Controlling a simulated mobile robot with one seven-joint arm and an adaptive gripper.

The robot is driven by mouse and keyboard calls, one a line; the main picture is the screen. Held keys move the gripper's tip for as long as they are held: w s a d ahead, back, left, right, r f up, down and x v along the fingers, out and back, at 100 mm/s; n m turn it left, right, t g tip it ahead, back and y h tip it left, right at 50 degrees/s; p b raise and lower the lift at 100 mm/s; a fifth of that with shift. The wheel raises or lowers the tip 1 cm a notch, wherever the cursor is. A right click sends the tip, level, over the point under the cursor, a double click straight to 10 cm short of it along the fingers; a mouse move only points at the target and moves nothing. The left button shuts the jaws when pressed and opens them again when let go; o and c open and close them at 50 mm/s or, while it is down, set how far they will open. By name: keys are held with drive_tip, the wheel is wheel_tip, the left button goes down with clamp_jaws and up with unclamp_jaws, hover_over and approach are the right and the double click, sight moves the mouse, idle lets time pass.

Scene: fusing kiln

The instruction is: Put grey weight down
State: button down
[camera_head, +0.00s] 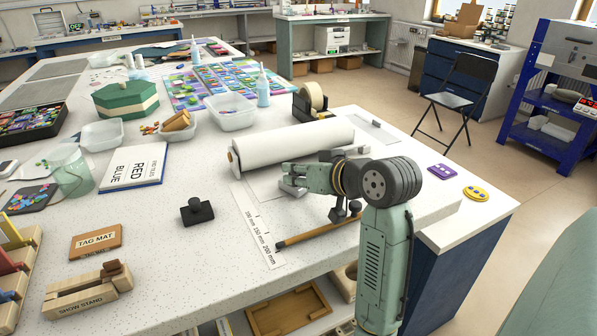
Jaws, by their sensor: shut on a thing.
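My gripper (290,180) reaches left from the arm, just in front of the white paper roll (292,147). It is shut on a small light-grey piece, the grey weight (292,188), low over the white sheet by the roll. The fingers hide part of the weight, and I cannot tell whether it touches the sheet. A dark knobbed weight (197,211) stands alone on the speckled worktop to the left.
A printed measuring strip (262,238) and a wooden-ended rod (305,233) lie in front of my gripper. A tape dispenser (313,103) stands behind the roll. Purple (441,171) and yellow (476,193) pieces lie at right. Bare worktop (205,260) lies left of the strip.

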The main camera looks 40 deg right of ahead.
drive_tip(key=shift+f, duration=0.1)
drive_tip(key=c, duration=1.5)
unclamp_jaws()
drive_tip(key=shift+o, duration=0.2)
drive_tip(key=shift+s, duration=0.15)
drive_tip(key=b+v, duration=0.2)
drive_tip(key=v, duration=0.9)
drive_tip(key=shift+s+r, duration=0.3)
drive_tip(key=shift+r, duration=0.05)
